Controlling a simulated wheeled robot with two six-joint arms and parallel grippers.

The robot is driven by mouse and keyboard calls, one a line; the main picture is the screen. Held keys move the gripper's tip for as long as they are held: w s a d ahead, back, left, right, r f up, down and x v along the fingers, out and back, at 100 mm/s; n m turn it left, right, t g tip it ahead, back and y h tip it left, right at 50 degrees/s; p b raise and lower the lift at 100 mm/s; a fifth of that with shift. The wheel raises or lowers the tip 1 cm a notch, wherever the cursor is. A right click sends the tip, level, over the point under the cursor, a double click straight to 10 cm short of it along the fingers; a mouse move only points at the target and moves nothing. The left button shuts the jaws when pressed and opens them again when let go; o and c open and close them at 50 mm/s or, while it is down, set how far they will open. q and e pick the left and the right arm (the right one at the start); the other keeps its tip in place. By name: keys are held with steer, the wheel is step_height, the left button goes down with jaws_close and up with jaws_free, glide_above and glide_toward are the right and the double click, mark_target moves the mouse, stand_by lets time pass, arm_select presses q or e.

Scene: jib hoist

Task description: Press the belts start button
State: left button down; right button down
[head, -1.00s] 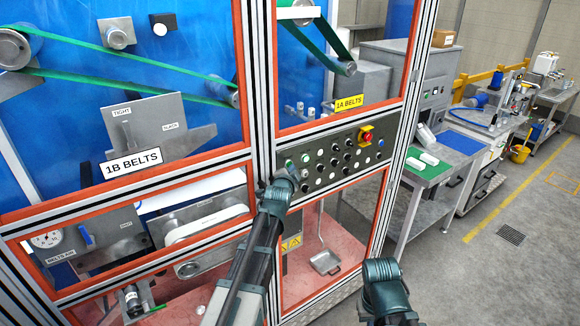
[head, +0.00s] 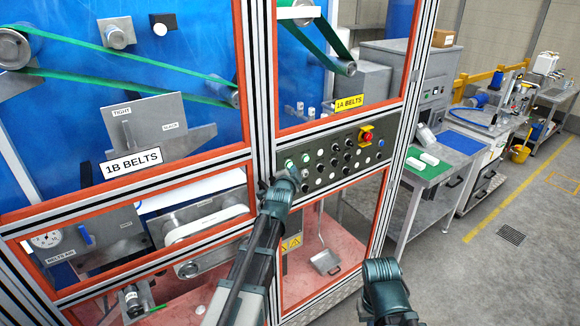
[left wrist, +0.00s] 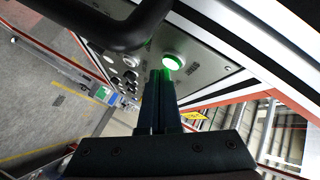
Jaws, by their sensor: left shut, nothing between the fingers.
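In the left wrist view, a round button with a glowing green ring (left wrist: 173,62) sits just beyond my left fingertips (left wrist: 164,75). The fingers are shut with nothing between them. Whether they touch the button cannot be told. A small label (left wrist: 193,68) beside it is too blurred to read. My right arm shows at the bottom; its gripper is not visible.
A red and yellow switch (head: 365,135) stands out on the panel's right part. The machine's metal posts and orange-edged windows surround the panel. A dark curved bar (left wrist: 110,30) crosses the left wrist view near the button. Benches stand to the right, beside open floor (head: 480,260).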

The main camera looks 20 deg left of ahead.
arm_select(q)
steer(key=shift+s+d, duration=0.25)
steer(key=shift+s+d, duration=0.8)
steer(key=shift+d, duration=0.2)
steer(key=shift+s+d, duration=0.75)
steer(key=shift+d, duration=0.25)
steer(key=shift+f, duration=0.1)
steer(key=s+d+f+n+g+h+b, duration=0.15)
steer(key=s+d+f+g+b, duration=0.35)
steer(key=s+f, duration=0.65)
steer(key=s+d+f+n+g+b, duration=0.35)
steer(key=s+d+f+g, duration=0.35)
steer(key=s+f, duration=0.4)
steer(key=s+d+f+g+b, duration=0.1)
steer(key=s+d+f, duration=0.1)
steer(key=s, duration=0.3)
steer(key=s+d+f+n+g+b, duration=0.1)
steer(key=s+d+f+g+b, duration=0.1)
steer(key=s, duration=0.4)
steer(key=shift+s+f, duration=0.3)
steer(key=shift+f, duration=0.5)
steer(key=shift+y, duration=0.25)
